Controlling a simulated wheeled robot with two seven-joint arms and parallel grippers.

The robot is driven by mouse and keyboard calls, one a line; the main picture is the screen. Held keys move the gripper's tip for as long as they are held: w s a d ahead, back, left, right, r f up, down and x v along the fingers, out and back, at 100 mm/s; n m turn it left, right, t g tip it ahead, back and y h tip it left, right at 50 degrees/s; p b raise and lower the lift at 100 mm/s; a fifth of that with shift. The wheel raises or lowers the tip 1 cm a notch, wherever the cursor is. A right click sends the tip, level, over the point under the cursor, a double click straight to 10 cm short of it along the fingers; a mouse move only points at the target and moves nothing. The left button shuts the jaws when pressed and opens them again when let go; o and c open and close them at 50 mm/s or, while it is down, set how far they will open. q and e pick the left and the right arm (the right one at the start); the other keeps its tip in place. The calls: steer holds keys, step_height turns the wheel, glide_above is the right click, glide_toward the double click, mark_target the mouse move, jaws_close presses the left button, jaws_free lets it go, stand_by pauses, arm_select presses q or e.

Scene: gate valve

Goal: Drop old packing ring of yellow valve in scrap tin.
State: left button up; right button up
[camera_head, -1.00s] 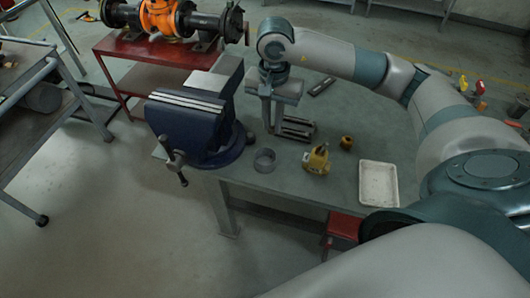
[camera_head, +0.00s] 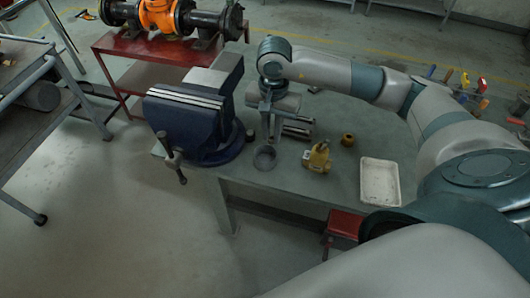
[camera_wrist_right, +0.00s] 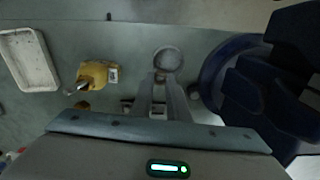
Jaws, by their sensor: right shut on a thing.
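The scrap tin (camera_head: 264,158) is a small round grey open tin on the bench, right of the vise; it also shows in the right wrist view (camera_wrist_right: 168,58). The yellow valve (camera_head: 317,158) stands right of the tin, and in the wrist view (camera_wrist_right: 95,75) it lies to the left. My right gripper (camera_head: 271,138) points down just behind the tin, its tips close to the far rim. It is shut on a small dark thing (camera_wrist_right: 160,77), seemingly the old packing ring, whose shape is mostly hidden. My left gripper is out of view.
A blue vise (camera_head: 195,115) stands close left of the tin. A small brass part (camera_head: 347,140) and a white tray (camera_head: 380,183) are to the right. Metal blocks (camera_head: 297,128) lie behind the gripper. The bench between valve and tray is clear.

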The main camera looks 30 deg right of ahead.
steer(key=shift+f, duration=0.25)
steer(key=o, duration=0.9)
steer(key=shift+c, duration=0.2)
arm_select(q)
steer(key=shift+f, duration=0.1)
arm_select(e)
steer(key=shift+r, duration=0.1)
